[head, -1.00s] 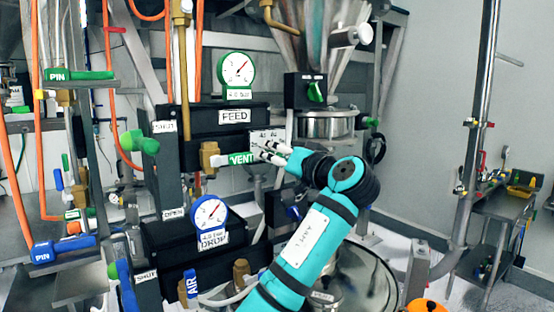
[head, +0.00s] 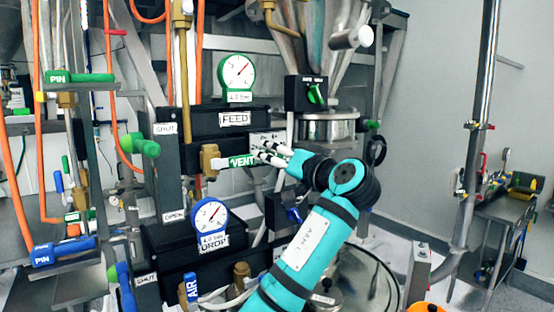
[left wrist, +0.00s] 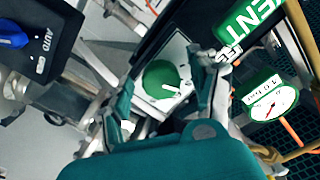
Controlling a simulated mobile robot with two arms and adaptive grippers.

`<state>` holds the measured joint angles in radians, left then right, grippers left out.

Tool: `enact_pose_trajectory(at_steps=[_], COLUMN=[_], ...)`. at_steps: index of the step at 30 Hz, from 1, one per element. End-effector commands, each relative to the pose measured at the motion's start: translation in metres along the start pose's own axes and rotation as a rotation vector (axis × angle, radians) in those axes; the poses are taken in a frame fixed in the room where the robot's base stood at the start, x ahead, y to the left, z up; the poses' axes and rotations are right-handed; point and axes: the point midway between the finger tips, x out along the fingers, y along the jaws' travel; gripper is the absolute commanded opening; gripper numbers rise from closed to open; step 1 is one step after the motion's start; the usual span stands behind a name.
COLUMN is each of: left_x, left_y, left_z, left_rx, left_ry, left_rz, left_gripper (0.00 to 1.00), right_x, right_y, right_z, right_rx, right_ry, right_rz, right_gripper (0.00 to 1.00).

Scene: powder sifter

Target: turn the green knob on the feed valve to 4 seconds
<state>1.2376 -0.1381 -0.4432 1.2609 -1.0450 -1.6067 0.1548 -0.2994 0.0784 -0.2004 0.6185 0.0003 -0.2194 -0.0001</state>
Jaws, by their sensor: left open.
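In the left wrist view, the green knob (left wrist: 163,80) is round with a white pointer mark and sits on a white dial plate (left wrist: 171,58). My left gripper (left wrist: 166,72) is open, with one finger on each side of the knob; I cannot tell whether either finger touches it. In the head view, my left gripper (head: 259,152) is at the white dial plate (head: 262,136) on the right end of the black feed valve (head: 200,118), and it hides the knob there. The dial's numbers are too small to read. My right gripper is not in view.
A green VENT handle (head: 240,161) lies just left of the fingers, with a brass fitting (head: 208,158) beside it. A green-rimmed gauge (head: 237,72) stands above. A black switch box (head: 300,91) is above right. The blue-gauge drop valve (head: 210,215) is below.

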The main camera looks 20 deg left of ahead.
Motion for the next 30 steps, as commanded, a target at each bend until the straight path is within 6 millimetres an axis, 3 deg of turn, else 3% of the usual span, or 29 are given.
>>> enact_pose_trajectory(at_steps=[5,18,24,30], left_x=[-0.02,-0.105,-0.118,-0.119], left_y=[0.001,0.001,0.001,0.0], left_z=[-0.001,0.0,0.0,0.0], left_rx=[-0.001,0.0,-0.001,0.0], left_ry=[0.003,0.001,0.0,0.0], left_rz=[0.002,0.002,0.001,0.0], left_gripper=[0.62,0.62,0.62,0.62], right_x=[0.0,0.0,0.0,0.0], right_y=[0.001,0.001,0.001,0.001], right_z=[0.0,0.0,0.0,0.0], right_rx=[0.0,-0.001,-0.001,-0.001], right_ry=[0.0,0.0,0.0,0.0], right_rz=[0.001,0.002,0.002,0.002], right_gripper=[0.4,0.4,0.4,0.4])
